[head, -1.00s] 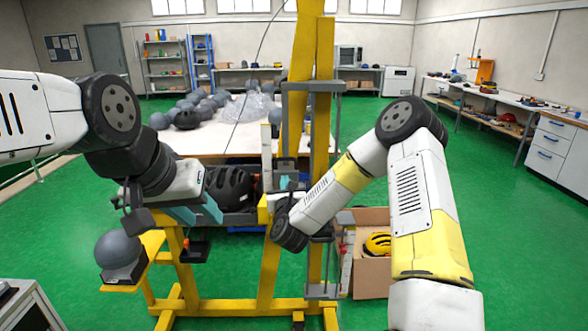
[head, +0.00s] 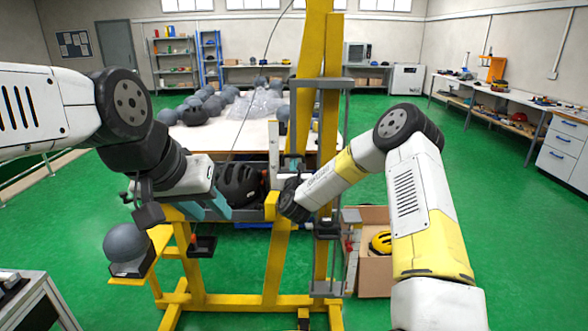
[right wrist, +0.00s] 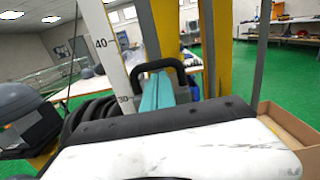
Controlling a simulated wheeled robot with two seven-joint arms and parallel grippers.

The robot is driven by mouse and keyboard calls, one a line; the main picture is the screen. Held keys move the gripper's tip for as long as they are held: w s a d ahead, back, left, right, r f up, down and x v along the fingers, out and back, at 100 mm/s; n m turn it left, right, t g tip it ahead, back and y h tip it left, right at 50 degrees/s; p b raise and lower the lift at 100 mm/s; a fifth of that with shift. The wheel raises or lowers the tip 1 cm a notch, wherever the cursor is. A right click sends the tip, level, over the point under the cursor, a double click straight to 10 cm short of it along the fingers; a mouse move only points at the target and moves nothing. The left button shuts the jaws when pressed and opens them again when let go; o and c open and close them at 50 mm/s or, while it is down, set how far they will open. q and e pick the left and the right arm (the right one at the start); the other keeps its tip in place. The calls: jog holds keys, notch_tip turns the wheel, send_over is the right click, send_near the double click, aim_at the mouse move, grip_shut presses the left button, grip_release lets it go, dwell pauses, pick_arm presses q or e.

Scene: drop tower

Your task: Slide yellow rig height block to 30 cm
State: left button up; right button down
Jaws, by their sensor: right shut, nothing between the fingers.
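The yellow drop rig (head: 333,130) stands in the middle of the head view. A white scale beside its post reads 40 and 30 in the right wrist view (right wrist: 104,50). A black handle loop (right wrist: 165,64) is near the 30 mark; I take it to be on the height block. My right gripper (right wrist: 158,92) shows teal fingers, shut, in front of or within that loop; contact is unclear. In the head view my right wrist hides most of it. My left gripper (head: 203,207) has its teal fingers apart, left of the rig and near a black helmet (head: 238,186).
A grey headform (head: 127,243) sits on the rig's yellow side arm at lower left. A cardboard box (head: 374,272) with a yellow helmet (head: 382,242) stands right of the rig. A white table (head: 222,140) with grey headforms lies behind. Green floor is free at right.

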notch_tip(320, 180, up, 10)
jog(key=shift+r, duration=0.2)
dwell(0.6)
